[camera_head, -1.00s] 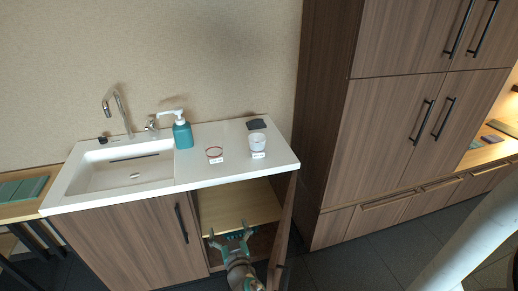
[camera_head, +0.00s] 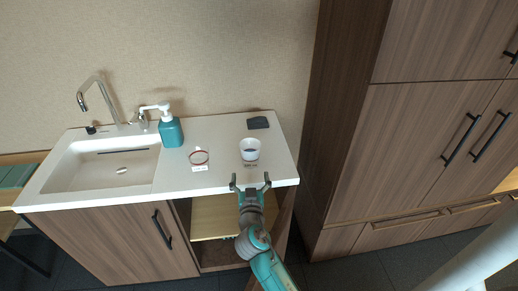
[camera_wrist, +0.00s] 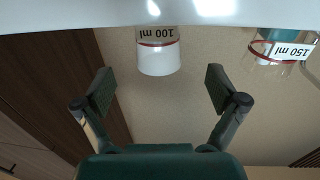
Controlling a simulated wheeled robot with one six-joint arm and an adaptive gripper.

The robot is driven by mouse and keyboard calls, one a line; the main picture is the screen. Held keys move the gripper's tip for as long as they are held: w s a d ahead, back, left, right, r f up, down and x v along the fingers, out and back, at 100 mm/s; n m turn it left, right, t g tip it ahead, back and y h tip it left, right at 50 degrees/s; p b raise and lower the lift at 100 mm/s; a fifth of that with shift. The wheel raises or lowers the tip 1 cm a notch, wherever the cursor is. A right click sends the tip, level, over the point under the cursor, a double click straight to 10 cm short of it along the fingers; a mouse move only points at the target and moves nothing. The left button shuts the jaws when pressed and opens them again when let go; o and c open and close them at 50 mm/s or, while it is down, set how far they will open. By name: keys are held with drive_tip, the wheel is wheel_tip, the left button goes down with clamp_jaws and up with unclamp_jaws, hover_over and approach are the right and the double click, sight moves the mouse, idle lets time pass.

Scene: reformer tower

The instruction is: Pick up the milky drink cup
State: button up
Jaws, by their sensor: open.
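The milky drink cup (camera_head: 250,149) is a small whitish cup standing on the white counter, right of the middle. In the wrist view, which is upside down, the cup (camera_wrist: 159,60) has a milky body and a red-lined "100 ml" label. My gripper (camera_head: 250,181) is open and empty at the counter's front edge, just in front of the cup. In the wrist view the two fingers of my gripper (camera_wrist: 159,88) are spread wide, and the cup lies centred between them but farther away, not touching either.
A clear red-banded cup (camera_head: 199,157), labelled "150 ml" in the wrist view (camera_wrist: 283,50), stands left of the milky cup. A teal soap bottle (camera_head: 171,130) and the sink (camera_head: 105,165) are farther left. A dark flat object (camera_head: 258,123) lies behind. An open cabinet (camera_head: 222,215) is below.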

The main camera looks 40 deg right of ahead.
sight(251, 162)
drive_tip(key=x, duration=0.5)
drive_tip(key=shift+w+d, duration=0.2)
drive_tip(key=shift+d, duration=0.2)
drive_tip(key=shift+f+x, duration=0.15)
drive_tip(key=shift+x, duration=1.05)
drive_tip(key=shift+f+x, duration=0.15)
drive_tip(key=shift+x, duration=1.1)
drive_tip(key=c, duration=1.3)
